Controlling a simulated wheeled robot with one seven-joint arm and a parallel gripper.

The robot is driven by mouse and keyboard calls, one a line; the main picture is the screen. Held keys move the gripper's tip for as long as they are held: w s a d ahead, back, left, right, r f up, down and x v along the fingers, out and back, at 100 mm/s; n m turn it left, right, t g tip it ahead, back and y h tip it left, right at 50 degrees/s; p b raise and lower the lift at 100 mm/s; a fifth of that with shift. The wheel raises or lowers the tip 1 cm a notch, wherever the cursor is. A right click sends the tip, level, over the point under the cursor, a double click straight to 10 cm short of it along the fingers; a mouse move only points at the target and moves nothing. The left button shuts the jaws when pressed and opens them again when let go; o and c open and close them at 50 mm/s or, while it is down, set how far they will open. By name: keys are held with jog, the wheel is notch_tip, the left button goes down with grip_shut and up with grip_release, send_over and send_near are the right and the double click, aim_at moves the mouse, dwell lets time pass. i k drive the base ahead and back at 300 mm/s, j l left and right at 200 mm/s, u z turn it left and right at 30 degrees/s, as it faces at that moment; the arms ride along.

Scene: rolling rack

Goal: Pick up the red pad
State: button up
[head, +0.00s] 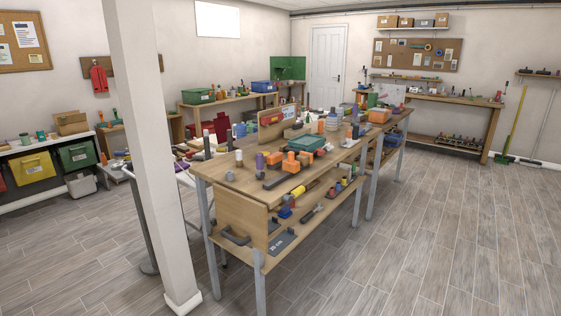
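I cannot single out a red pad with certainty from this distance. On a low surface behind the white pillar, several small items lie close together, some of them reddish (182,151), too small to tell apart. A larger dark red object (221,127) stands behind the main workbench, partly hidden by it. A red item (98,79) hangs on the left wall. My gripper is not in view.
A white pillar (150,150) stands close in front, left of centre. The long wooden workbench (230,187) behind it is crowded with tools and blocks. Bins (32,168) line the left wall. The wood-look floor is open at right and front left.

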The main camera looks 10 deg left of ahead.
aim_at(188, 155)
jog(key=i+j+u, duration=0.6)
jog(key=u, duration=0.2)
jog(key=i+j+u, duration=0.2)
jog(key=i+u, duration=0.25)
jog(key=i+j+u, duration=0.25)
jog(key=i+u, duration=0.2)
jog(key=i, duration=0.35)
jog(key=i+u, duration=0.5)
jog(key=i, duration=0.35)
jog(key=i+z, duration=0.1)
jog(key=i, duration=0.8)
jog(key=i+j+z, duration=0.1)
jog(key=i, duration=0.85)
jog(key=i+z, duration=0.45)
jog(key=i+j+z, duration=0.1)
jog(key=i+z, duration=0.25)
jog(key=z, duration=0.15)
jog(key=i+j+z, duration=0.25)
jog(key=i+z, duration=0.2)
jog(key=i+j+z, duration=0.25)
jog(key=j+z, duration=0.2)
jog(key=i+l+z, duration=0.1)
jog(key=i+l, duration=0.15)
